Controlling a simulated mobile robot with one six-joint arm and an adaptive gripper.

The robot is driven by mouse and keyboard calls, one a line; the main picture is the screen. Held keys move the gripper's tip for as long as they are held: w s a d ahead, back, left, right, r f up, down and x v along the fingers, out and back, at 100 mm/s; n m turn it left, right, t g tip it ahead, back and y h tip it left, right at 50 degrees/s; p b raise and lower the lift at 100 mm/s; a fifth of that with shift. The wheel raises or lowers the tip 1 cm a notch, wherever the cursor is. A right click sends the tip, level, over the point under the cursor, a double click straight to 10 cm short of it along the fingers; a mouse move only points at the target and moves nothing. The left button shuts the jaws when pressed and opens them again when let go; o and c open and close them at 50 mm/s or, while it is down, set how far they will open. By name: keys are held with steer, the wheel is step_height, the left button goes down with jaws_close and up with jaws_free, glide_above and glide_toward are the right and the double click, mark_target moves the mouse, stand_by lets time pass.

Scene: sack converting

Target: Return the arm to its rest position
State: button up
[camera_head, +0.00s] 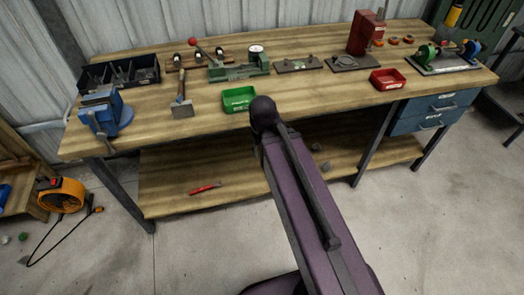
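My purple arm (310,215) rises from the bottom of the head view and reaches up toward the front edge of the workbench. Its dark rounded joint (264,113) shows at the upper end, just right of the green bin (239,99) in the picture. My gripper does not show in this view, so its state and anything in it are hidden. The wooden workbench (180,143) stands in front of me.
On the bench are a blue vise (103,114), a hammer (181,107), a black parts tray (118,74), a red bin (387,79) and a red press (366,33). A red-handled tool (205,188) lies on the lower shelf. An orange reel (62,195) stands left. Floor at right is clear.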

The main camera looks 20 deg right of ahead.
step_height(320, 180, up, 4)
steer(key=p, duration=0.4)
steer(key=shift+r, duration=0.1)
stand_by(1.1)
